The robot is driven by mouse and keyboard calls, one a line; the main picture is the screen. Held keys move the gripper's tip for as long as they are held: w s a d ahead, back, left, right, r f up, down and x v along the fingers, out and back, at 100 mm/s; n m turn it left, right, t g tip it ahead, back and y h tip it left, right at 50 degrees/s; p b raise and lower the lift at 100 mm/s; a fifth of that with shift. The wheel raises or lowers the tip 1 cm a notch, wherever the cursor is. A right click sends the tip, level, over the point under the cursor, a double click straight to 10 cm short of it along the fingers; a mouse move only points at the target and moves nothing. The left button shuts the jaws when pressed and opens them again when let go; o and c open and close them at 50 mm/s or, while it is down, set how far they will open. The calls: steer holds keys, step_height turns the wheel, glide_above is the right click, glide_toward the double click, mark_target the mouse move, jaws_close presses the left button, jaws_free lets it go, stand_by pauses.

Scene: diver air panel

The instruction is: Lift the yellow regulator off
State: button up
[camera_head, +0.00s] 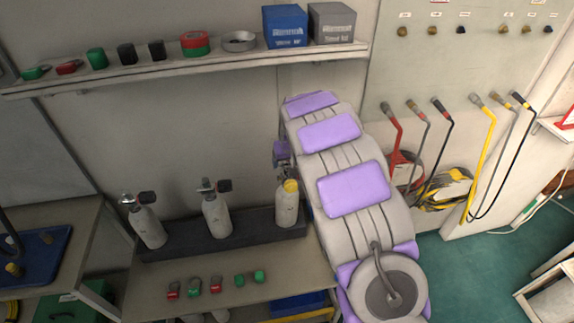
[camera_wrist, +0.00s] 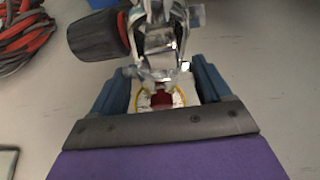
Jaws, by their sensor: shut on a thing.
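The cylinder on the right (camera_head: 287,207) stands upright in the dark rack below the shelf, with a yellow part (camera_head: 291,186) at its shoulder. My gripper (camera_head: 283,160) is at the top of this cylinder, partly hidden behind my arm. In the wrist view my gripper's blue jaws (camera_wrist: 162,88) are shut on the yellow regulator. There a chrome fitting (camera_wrist: 160,45) with a black knob (camera_wrist: 97,37) shows just beyond the jaws, and a yellow ring (camera_wrist: 140,100) with a red centre lies between them. I cannot tell whether the regulator is still seated on the cylinder.
Two more cylinders (camera_head: 147,226) (camera_head: 216,216) with black knobs stand to the left in the rack. Red and green fittings (camera_head: 194,287) lie on the bench in front. A shelf (camera_head: 180,66) with boxes runs above. Hoses (camera_head: 480,160) hang on the right wall.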

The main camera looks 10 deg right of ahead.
steer(key=a, duration=0.3)
steer(key=shift+s+a, duration=0.1)
steer(key=shift+a, duration=0.15)
steer(key=shift+c, duration=0.2)
steer(key=d+r, duration=0.1)
steer(key=d+r+p, duration=0.1)
steer(key=r, duration=0.3)
steer(key=shift+d+r+p, duration=0.25)
steer(key=shift+d+p, duration=0.1)
steer(key=shift+d, duration=0.05)
steer(key=s+r+p, duration=0.1)
steer(key=s+p, duration=0.1)
steer(key=s, duration=1.5)
steer(key=shift+s+r+p, duration=0.25)
steer(key=shift+s+p, duration=0.1)
